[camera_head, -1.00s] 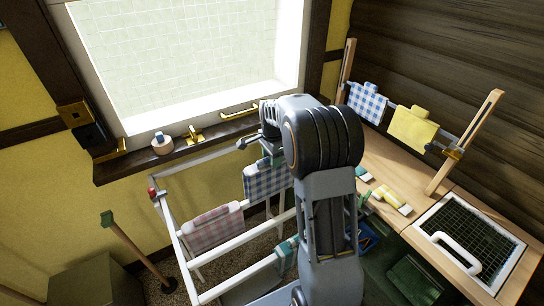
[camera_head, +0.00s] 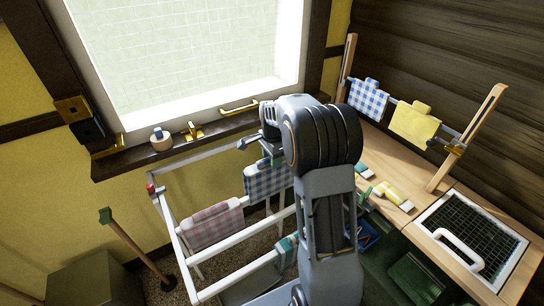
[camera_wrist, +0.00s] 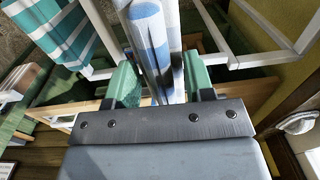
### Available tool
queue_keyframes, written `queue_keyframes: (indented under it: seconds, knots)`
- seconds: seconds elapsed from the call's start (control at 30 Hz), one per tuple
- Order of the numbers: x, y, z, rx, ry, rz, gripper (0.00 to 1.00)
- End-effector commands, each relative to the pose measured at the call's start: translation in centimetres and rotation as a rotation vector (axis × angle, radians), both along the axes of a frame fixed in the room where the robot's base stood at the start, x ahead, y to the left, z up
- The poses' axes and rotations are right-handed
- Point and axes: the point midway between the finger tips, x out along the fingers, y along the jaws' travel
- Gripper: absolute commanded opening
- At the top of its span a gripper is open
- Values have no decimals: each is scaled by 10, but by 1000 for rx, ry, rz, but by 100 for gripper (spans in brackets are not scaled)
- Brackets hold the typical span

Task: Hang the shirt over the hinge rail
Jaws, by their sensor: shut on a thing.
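My gripper (camera_head: 268,160) is shut on a blue-and-white checked cloth (camera_head: 268,183), which I take to be the shirt. The cloth hangs below the fingers, over the white drying rack. In the wrist view, the held cloth (camera_wrist: 150,40) shows as a blue and white bundle between the green fingers of my gripper (camera_wrist: 160,80). The rack's upper white rail (camera_head: 195,157) runs back from a red-capped corner; I cannot tell whether it is the hinge rail. I cannot tell whether the held cloth touches a rail. My arm hides the rack's right side.
A pink checked cloth (camera_head: 213,222) hangs on the rack. A teal-striped cloth (camera_wrist: 65,35) hangs close by in the wrist view. A blue gingham cloth (camera_head: 367,97) and a yellow cloth (camera_head: 414,123) hang at right. The windowsill (camera_head: 175,143) lies behind the rack.

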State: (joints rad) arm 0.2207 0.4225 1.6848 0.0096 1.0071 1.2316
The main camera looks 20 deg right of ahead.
Motion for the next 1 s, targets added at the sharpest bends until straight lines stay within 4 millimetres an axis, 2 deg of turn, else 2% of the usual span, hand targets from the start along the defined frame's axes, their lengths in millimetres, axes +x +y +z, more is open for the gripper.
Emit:
queue_keyframes:
  seconds: [0.8,1.0]
  knots:
    - [0,0,-43,0,-1,0,0]
    - [0,0,-46,0,-1,0,0]
